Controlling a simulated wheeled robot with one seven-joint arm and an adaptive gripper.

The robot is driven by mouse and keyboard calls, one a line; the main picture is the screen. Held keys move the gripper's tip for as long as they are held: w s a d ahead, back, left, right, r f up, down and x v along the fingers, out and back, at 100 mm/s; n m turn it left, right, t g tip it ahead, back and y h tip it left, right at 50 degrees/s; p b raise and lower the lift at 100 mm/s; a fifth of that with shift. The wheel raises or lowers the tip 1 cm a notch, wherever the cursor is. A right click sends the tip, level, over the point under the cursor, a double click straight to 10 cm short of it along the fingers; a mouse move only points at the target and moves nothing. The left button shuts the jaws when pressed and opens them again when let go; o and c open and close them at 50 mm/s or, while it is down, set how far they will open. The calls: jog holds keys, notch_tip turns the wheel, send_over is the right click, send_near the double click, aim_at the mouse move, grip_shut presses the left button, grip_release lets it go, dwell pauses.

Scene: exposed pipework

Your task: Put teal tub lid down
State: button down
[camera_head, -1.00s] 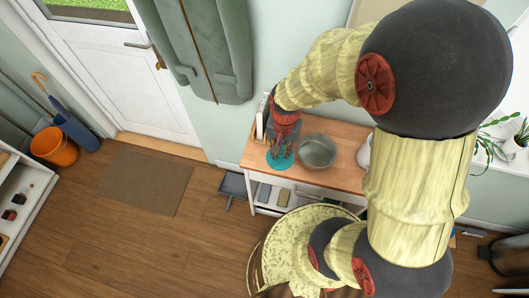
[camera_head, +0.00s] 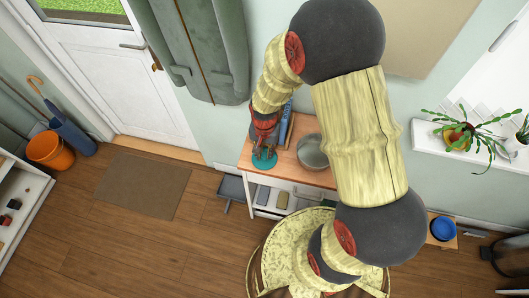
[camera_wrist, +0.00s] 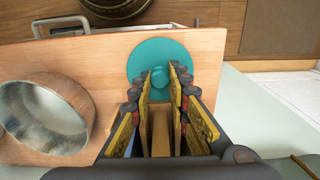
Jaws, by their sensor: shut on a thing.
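The teal tub lid (camera_head: 264,163) is a round disc with a knob, at the left end of the wooden tabletop in the head view. My gripper (camera_head: 264,151) points down at it from above. In the wrist view, the lid (camera_wrist: 146,53) lies beyond the fingertips, with its knob between them. My gripper (camera_wrist: 159,80) is shut on the lid by its knob. The lid is over the wood near the front edge; I cannot tell whether it touches the surface. No teal tub shows clearly.
A grey metal bowl (camera_head: 312,152) stands on the tabletop (camera_head: 284,171), right of the lid, and shows in the wrist view (camera_wrist: 45,118). Blue books (camera_head: 287,122) stand at the back behind my gripper. A dustpan (camera_head: 231,188) lies on the floor left of the table.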

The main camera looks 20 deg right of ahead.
jog(key=shift+f, duration=0.15)
jog(key=c, duration=1.7)
grip_release()
notch_tip(320, 180, up, 13)
jog(key=p, duration=0.2)
notch_tip(320, 180, up, 13)
jog(key=n+t, duration=0.2)
jog(key=n, duration=0.1)
send_over(264, 154)
jog(key=s, duration=0.3)
jog(key=s+r+n+t, duration=0.1)
jog(key=s+r, duration=0.2)
jog(key=r, duration=0.1)
jog(key=s+r+n+t, duration=0.1)
jog(key=s+r, duration=0.2)
jog(key=s, duration=0.1)
jog(key=s+r+n+t, duration=0.1)
jog(key=s+r+n, duration=0.1)
jog(key=s+r, duration=0.2)
jog(key=shift+s+r+t, duration=0.1)
jog(key=shift+r+t, duration=0.2)
jog(key=shift+r, duration=0.05)
